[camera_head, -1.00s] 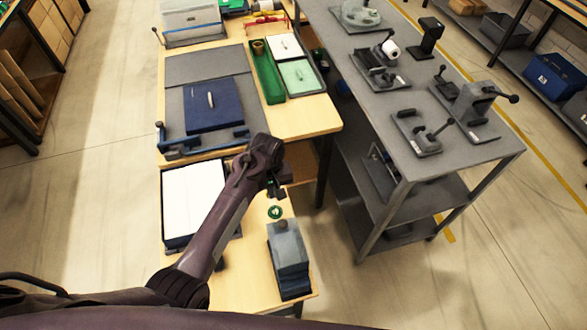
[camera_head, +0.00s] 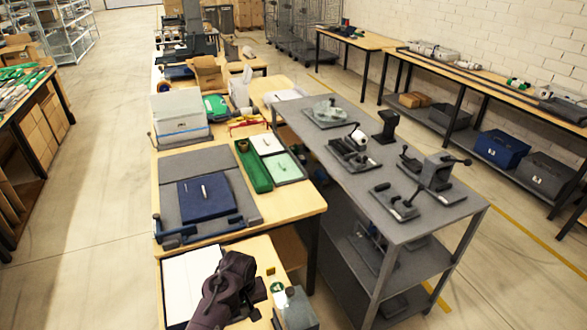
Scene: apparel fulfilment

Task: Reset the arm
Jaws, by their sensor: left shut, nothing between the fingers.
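My left arm comes in at the bottom of the head view, and my left gripper (camera_head: 257,291) is above the near wooden table. It is small and partly hidden by the dark wrist, shut and holding nothing. My right gripper is not in view.
Beyond is a table with a dark blue folder (camera_head: 207,195) on a grey board, a long green tray (camera_head: 254,167) and a blue clamp bar (camera_head: 205,229). A grey metal bench (camera_head: 440,211) with several tools stands at right. The floor at left is clear.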

